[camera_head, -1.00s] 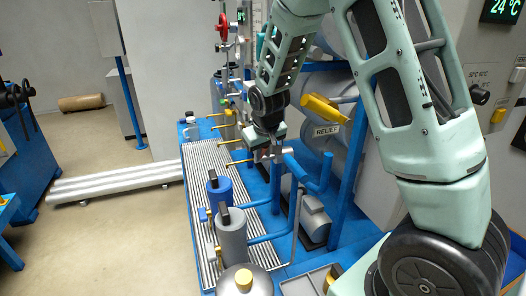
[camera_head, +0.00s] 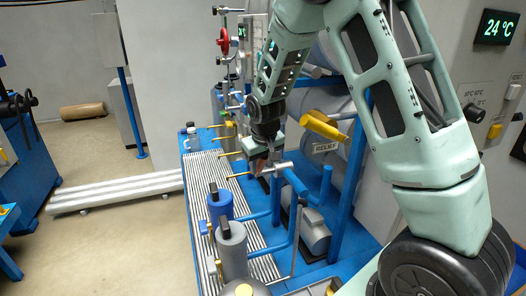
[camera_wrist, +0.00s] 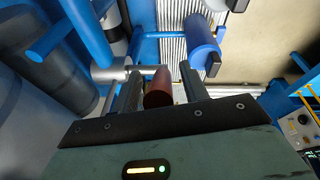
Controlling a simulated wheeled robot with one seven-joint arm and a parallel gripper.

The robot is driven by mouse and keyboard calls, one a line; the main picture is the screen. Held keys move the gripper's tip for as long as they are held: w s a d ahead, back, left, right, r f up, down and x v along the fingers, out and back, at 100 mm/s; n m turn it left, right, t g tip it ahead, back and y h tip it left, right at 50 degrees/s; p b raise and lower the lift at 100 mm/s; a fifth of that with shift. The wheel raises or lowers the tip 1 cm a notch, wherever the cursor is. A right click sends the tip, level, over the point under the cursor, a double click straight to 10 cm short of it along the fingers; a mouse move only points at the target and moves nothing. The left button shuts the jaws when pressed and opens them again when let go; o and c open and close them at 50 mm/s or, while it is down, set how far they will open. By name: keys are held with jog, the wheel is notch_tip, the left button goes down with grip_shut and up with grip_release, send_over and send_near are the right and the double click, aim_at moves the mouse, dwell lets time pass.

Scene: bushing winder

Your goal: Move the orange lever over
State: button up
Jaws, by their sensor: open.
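My gripper (camera_head: 262,164) points down at the silver valve fitting (camera_head: 270,171) on the blue pipework. In the wrist view its two fingers (camera_wrist: 158,88) are apart, with a reddish-brown cylindrical piece (camera_wrist: 158,86) between them, beside the silver fitting (camera_wrist: 115,72). I cannot tell whether either finger touches it, or whether this shaded piece is the orange lever. A thick yellow-orange handle (camera_head: 322,124) sticks out above the RELIEF label (camera_head: 326,147), to the right of my gripper and apart from it.
A blue cylinder (camera_head: 220,204) and a grey cylinder (camera_head: 231,250) stand on the ribbed grating in front. Thin yellow rods (camera_head: 238,175) project left from the pipework. Blue upright pipes (camera_head: 326,185) stand close on the right. Floor at left is partly open.

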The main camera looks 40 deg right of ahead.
jog(key=b+v, duration=0.2)
jog(key=v, duration=1.5)
jog(key=shift+s, duration=0.1)
